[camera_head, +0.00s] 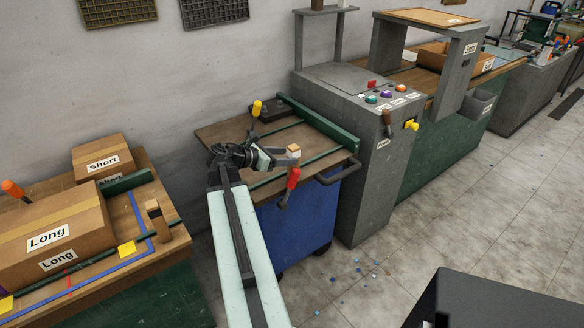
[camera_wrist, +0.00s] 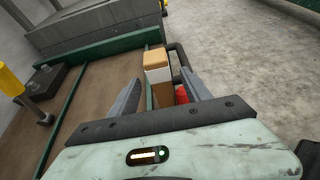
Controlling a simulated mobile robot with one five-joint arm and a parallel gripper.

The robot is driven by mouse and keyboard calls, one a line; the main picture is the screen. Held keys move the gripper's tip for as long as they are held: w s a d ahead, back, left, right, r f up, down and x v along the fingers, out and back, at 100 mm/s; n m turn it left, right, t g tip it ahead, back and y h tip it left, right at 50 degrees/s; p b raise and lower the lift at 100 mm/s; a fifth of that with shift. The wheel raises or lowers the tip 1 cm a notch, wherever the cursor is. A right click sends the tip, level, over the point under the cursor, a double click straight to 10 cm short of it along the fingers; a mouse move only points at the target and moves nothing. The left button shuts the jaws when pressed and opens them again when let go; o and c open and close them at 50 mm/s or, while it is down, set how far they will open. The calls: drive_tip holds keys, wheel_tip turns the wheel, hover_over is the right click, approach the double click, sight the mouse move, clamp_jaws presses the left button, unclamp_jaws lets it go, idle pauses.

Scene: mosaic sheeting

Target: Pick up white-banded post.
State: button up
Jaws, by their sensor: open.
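The white-banded post (camera_wrist: 157,75) is a small wooden block with a tan top and a white band around it. It stands upright on the brown top of the blue cart, close to the green edge rail. In the head view the post (camera_head: 293,151) shows just beyond my gripper (camera_head: 278,157). In the wrist view my gripper (camera_wrist: 160,80) is open, with one finger to each side of the post in the picture. I cannot tell whether the fingers are level with it or short of it. The post's lower part is partly hidden by the gripper body.
A red handle (camera_head: 292,180) is at the cart's near side, close to the post. A yellow-topped knob (camera_head: 256,108) stands at the back of the cart (camera_head: 222,134). A dark bent bar (camera_head: 340,172) sticks out at the right. A grey control cabinet (camera_head: 350,150) stands right of the cart.

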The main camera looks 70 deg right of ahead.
drive_tip(key=b+x, duration=0.2)
drive_tip(key=x, duration=0.5)
clamp_jaws()
